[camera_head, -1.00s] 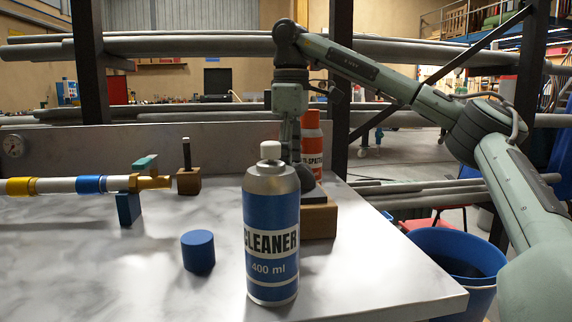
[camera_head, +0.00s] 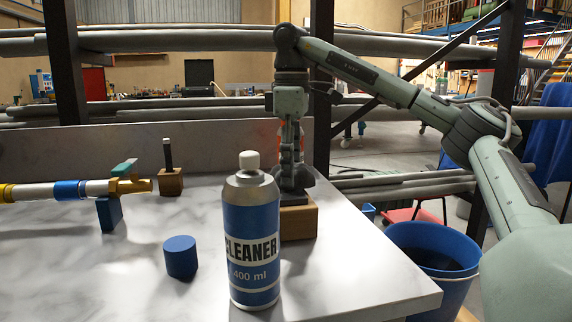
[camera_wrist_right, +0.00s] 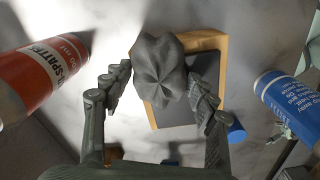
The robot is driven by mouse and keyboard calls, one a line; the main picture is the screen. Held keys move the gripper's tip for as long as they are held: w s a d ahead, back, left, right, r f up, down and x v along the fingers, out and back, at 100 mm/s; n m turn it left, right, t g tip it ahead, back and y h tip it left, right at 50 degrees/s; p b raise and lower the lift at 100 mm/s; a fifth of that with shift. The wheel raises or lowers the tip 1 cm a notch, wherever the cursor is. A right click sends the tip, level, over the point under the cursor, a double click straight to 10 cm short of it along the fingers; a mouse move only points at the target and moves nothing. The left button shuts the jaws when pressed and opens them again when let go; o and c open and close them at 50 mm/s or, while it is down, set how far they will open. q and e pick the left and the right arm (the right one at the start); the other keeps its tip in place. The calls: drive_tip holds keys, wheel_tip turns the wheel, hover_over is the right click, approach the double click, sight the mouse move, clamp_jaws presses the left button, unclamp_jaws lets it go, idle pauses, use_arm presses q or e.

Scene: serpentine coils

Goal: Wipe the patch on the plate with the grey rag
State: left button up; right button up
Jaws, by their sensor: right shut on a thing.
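My right gripper (camera_head: 290,165) points down over a wooden block at the table's right side. In the right wrist view the crumpled grey rag (camera_wrist_right: 160,65) sits between its two fingers, and the gripper is shut on it. The rag is over the dark grey plate (camera_wrist_right: 203,72), which lies on the wooden block (camera_wrist_right: 219,50). In the head view the rag (camera_head: 293,178) is just above the block (camera_head: 299,222); I cannot tell whether it touches the plate. No patch shows on the visible part of the plate. My left gripper is not in view.
A blue cleaner can (camera_head: 252,238) stands in front of the block. A red spray can (camera_wrist_right: 40,72) is close beside the gripper. A blue cylinder (camera_head: 181,257) and a pipe with a valve (camera_head: 70,190) are to the left. A blue bucket (camera_head: 436,262) stands beyond the table's right edge.

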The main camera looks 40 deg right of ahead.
drive_tip(key=shift+s+d, duration=0.25)
drive_tip(key=shift+d, duration=0.05)
drive_tip(key=shift+p, duration=0.35)
drive_tip(key=shift+w+a, duration=0.8)
drive_tip(key=shift+a, duration=0.35)
drive_tip(key=shift+w+a+f+p, duration=0.1)
drive_tip(key=shift+w+a+p, duration=0.35)
drive_tip(key=shift+a, duration=0.5)
drive_tip(key=shift+w+a, duration=0.55)
drive_tip(key=shift+a, duration=0.2)
drive_tip(key=shift+w+a+b, duration=0.25)
drive_tip(key=shift+a+b, duration=0.1)
drive_tip(key=shift+b, duration=0.3)
drive_tip(key=shift+w+a+b, duration=0.15)
drive_tip(key=shift+a+b, duration=0.1)
drive_tip(key=shift+b, duration=0.05)
drive_tip(key=shift+w+a+b, duration=0.3)
drive_tip(key=shift+a+b, duration=0.3)
drive_tip(key=shift+b, duration=0.7)
drive_tip(key=shift+w+a+b, duration=0.5)
drive_tip(key=shift+a+b, duration=0.1)
drive_tip(key=shift+a, duration=0.15)
drive_tip(key=shift+r, duration=0.2)
